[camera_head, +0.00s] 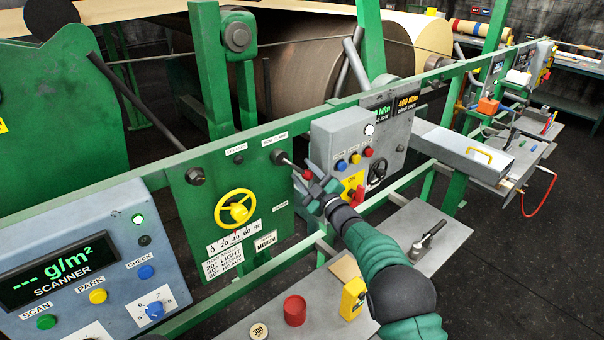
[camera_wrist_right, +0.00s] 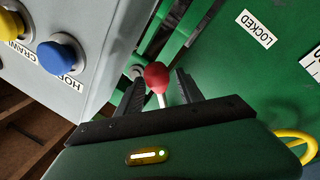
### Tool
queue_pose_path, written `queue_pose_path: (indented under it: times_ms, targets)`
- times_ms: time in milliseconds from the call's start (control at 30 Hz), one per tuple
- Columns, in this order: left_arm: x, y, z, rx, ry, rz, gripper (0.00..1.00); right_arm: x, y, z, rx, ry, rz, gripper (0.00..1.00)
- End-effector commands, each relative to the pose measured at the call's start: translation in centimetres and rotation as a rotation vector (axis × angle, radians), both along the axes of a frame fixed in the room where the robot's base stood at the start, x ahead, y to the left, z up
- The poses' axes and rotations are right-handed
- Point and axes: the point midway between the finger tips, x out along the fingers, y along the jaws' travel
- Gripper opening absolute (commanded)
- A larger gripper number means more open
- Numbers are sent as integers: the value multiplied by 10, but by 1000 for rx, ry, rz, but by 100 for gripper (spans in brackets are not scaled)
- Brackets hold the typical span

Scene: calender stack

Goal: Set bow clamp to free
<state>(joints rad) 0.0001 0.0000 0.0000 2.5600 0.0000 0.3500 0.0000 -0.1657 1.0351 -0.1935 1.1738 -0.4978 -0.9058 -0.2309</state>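The bow clamp is a lever on the green panel (camera_head: 255,218), under a label reading "BOW CLAMP". Its dark pivot (camera_head: 279,157) carries a thin rod that points right and slightly down to a red ball knob (camera_head: 307,174). The knob also shows in the right wrist view (camera_wrist_right: 157,75). My right gripper (camera_head: 310,180) is at the knob. In the wrist view its two dark fingers (camera_wrist_right: 159,88) stand apart on either side of the knob and rod, with small gaps. A "LOCKED" label (camera_wrist_right: 255,29) is on the green panel. My left gripper is not in view.
A yellow handwheel (camera_head: 238,208) is left of the lever. A grey button box (camera_head: 350,150) with a red handle stands close right of my gripper. Below are a shelf with a red cup (camera_head: 295,310) and a yellow device (camera_head: 353,298). The scanner panel (camera_head: 80,270) is at left.

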Motion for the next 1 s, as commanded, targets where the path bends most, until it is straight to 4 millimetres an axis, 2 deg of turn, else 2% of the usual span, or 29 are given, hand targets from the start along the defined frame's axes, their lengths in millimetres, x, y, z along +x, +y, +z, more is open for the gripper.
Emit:
queue_pose_path:
  times_ms: [200, 367, 467, 800, 1000]
  targets:
    - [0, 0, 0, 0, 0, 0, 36, -3, 3, 5, 2, -8, 3, 44]
    - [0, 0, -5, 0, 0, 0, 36, -13, -3, 2, 3, -6, 3, 44]
    - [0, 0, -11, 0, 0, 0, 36, -30, -14, -3, 3, -5, 2, 44]
    - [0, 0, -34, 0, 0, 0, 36, -112, -62, -18, 4, -3, 0, 44]
    - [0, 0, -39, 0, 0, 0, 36, -140, -77, -23, 4, -1, 0, 44]
